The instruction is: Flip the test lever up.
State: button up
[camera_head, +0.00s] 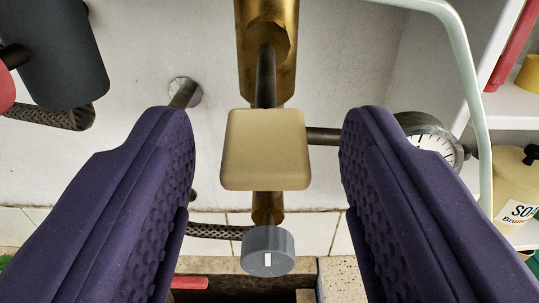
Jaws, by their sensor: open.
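A beige rounded square paddle (265,160), which looks like the test lever's handle, is in the middle of the camera_head view. A dark rod (266,75) runs from it up to a brass valve body (267,15). My gripper (268,125) is open, with one purple ridged finger on each side of the paddle. A gap shows between the paddle and each finger, so neither appears to touch it. How far the fingertips reach in depth past the paddle is hard to tell. The paddle hides part of the brass pipe behind it.
A grey knob (268,250) with a white mark is below the paddle. A dial gauge (432,140) sits behind the right finger, with a pale curved tube (470,70) beside it. A dark cylinder (55,50) is at upper left. A soap container (510,185) stands on the right shelf.

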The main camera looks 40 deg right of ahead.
aim_at(250, 113)
jog(key=shift+v, duration=1.85)
jog(key=shift+d, duration=0.1)
jog(key=c, duration=0.3)
jog(key=shift+d+f+n+p, duration=0.15)
jog(key=shift+d+n+p, duration=0.05)
jog(key=shift+n+p, duration=0.65)
jog(key=shift+c, duration=0.3)
jog(key=w+d+n+t+y+p, duration=0.1)
jog(key=w+n+y+p, duration=0.1)
jog(key=n, duration=0.5)
jog(key=w+d+n+t+y+p, duration=0.1)
jog(key=w+n+t+y+p, duration=0.1)
jog(key=n+p, duration=0.3)
jog(key=w+d+n+t+y+p, duration=0.1)
jog(key=n+p, duration=0.3)
jog(key=n, duration=0.6)
jog(key=shift+w+d+r+t+y, duration=0.1)
jog(key=shift+w+r+t+y, duration=0.25)
jog(key=shift+w+t+y, duration=0.3)
jog(key=shift+w, duration=0.1)
grip_shut()
